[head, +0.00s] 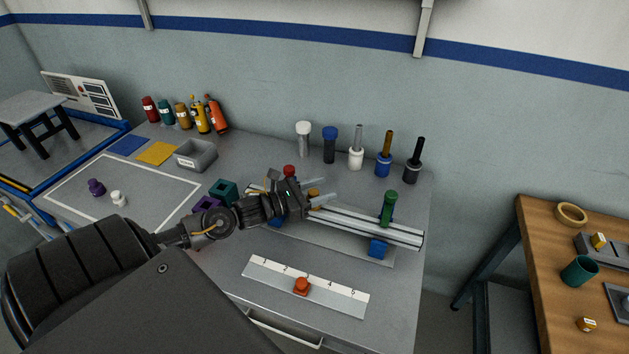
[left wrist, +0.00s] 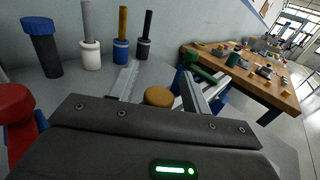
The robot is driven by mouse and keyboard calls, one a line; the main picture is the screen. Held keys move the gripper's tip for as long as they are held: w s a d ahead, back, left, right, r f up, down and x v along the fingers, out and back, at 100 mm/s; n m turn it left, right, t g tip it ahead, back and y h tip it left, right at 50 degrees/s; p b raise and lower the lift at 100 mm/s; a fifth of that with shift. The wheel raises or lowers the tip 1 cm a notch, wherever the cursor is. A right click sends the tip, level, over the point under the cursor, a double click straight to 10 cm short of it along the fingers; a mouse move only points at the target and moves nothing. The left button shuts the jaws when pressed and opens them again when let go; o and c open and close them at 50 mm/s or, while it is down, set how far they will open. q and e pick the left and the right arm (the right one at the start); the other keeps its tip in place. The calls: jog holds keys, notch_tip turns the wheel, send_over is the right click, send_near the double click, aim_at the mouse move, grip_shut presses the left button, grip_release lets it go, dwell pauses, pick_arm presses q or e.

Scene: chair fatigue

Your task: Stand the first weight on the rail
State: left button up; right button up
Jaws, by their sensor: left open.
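The silver rail (head: 375,226) lies along the right half of the grey bench, partly hidden at its left by my left gripper (head: 328,191). The gripper is open, its fingers pointing right over the rail. A brown round-topped piece (left wrist: 158,97) shows between the fingers in the left wrist view, not visibly gripped; its lower part is hidden. A red-topped piece (head: 290,171) stands behind the gripper. A green upright piece (head: 388,208) stands at the rail's right part. A purple weight-like piece (head: 96,187) and a white one (head: 118,198) stand apart on the left. Which is the first weight is unclear.
Several capped cylinders and handled tools, including a blue-capped one (head: 330,144), line the back. A grey bin (head: 196,155) and teal block (head: 223,190) sit left of the gripper. A numbered scale (head: 330,296) with a red slider (head: 302,286) lies in front. A wooden table (head: 548,235) stands right.

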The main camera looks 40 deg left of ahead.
pick_arm(q)
jog(key=shift+s+r, duration=0.1)
jog(key=b+v, duration=0.2)
jog(key=v, duration=0.9)
jog(key=shift+s+a, duration=0.2)
jog(key=shift+s, duration=0.15)
jog(key=shift+r, duration=0.15)
